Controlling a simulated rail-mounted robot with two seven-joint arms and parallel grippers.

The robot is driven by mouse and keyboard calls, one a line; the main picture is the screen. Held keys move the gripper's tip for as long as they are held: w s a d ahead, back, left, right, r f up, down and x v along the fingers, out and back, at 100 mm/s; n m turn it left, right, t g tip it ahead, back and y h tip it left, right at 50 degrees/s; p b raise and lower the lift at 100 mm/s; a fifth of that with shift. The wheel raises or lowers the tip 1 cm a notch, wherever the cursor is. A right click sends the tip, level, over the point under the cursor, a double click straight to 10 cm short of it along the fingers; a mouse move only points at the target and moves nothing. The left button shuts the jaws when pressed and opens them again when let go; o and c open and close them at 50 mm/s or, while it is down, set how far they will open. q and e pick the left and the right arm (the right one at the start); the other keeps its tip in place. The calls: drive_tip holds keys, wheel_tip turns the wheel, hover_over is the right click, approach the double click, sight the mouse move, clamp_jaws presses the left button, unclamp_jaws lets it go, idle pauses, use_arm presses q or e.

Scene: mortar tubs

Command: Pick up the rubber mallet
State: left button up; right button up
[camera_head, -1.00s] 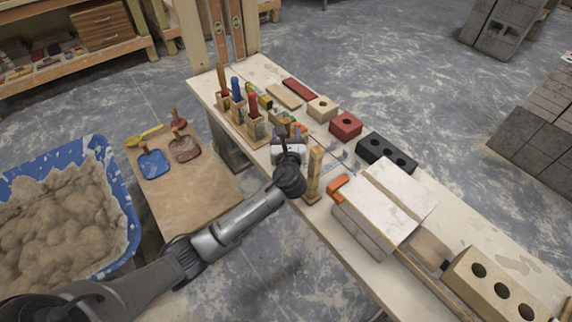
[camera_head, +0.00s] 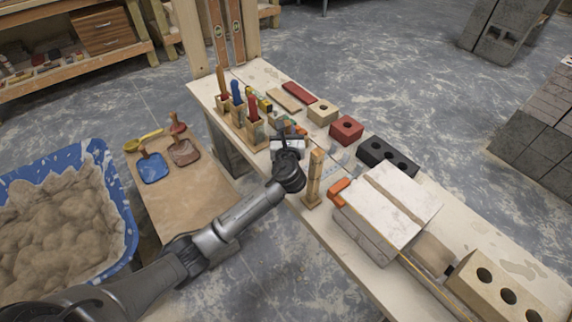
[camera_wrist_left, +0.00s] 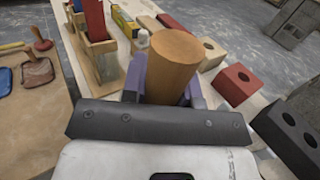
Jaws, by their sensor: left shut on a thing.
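My left gripper (camera_head: 288,145) is over the workbench, near the wooden holders. In the left wrist view its two purple fingers (camera_wrist_left: 166,82) are shut on a round wooden shaft, which I take to be the handle of the rubber mallet (camera_wrist_left: 172,60). The shaft's end points toward the wrist camera. The mallet's head is hidden behind the shaft and the gripper, so I cannot tell whether it touches the bench. In the head view my own wrist covers most of the mallet. My right gripper is not in view.
Wooden holders with red and blue handled tools (camera_head: 254,128) stand left of the gripper. An upright wooden piece (camera_head: 315,180) stands close on the right. A red brick (camera_head: 346,128), a black block (camera_head: 385,154) and a pale slab stack (camera_head: 385,210) lie farther right. A mortar tub (camera_head: 127,220) is left.

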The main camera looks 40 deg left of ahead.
use_arm(q)
clamp_jaws()
drive_tip(key=shift+r, duration=0.1)
wheel_tip(320, 180, up, 10)
drive_tip(key=p, duration=0.5)
drive_tip(key=shift+p, duration=0.35)
drive_tip(key=shift+o, duration=1.4)
unclamp_jaws()
clamp_jaws()
